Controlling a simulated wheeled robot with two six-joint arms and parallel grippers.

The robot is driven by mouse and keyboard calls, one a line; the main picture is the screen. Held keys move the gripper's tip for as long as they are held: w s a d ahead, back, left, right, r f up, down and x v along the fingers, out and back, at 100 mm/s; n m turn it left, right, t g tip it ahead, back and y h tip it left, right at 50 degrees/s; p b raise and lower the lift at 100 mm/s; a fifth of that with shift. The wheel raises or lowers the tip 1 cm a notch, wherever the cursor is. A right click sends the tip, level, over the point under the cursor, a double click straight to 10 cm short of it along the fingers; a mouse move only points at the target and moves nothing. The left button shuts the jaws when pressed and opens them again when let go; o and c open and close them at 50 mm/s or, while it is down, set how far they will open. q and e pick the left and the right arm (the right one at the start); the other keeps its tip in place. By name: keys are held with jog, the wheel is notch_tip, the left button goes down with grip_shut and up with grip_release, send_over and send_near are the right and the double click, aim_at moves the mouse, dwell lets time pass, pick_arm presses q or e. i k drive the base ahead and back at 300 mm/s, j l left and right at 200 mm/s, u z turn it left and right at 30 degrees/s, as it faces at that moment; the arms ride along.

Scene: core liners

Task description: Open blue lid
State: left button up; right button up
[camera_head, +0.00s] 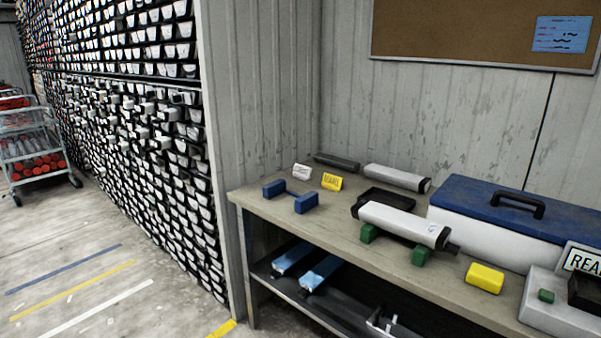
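The blue lid (490,203) lies flat and shut on a white box (470,238) at the right of the workbench. A black handle (518,204) stands up from the middle of the lid. The right end of the lid and box runs out of the picture. No arm or gripper of mine can be made out, and nothing touches the lid.
On the bench (345,237), a white core tube (400,222) rests on green blocks (419,255) before the box. A yellow block (485,278) and a sign (580,262) stand near the box's front. Blue supports (306,203) sit left. Core racks (130,120) fill the left wall.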

aim_at(555, 220)
jog(key=z, duration=1.55)
jog(key=i+l+z, duration=0.2)
jog(key=z, duration=0.25)
jog(key=i+l+z, duration=0.25)
jog(key=z, duration=0.2)
jog(key=i+l+z, duration=0.1)
jog(key=i+z, duration=0.15)
jog(key=z, duration=0.15)
jog(key=i, duration=0.55)
jog(key=u, duration=2.15)
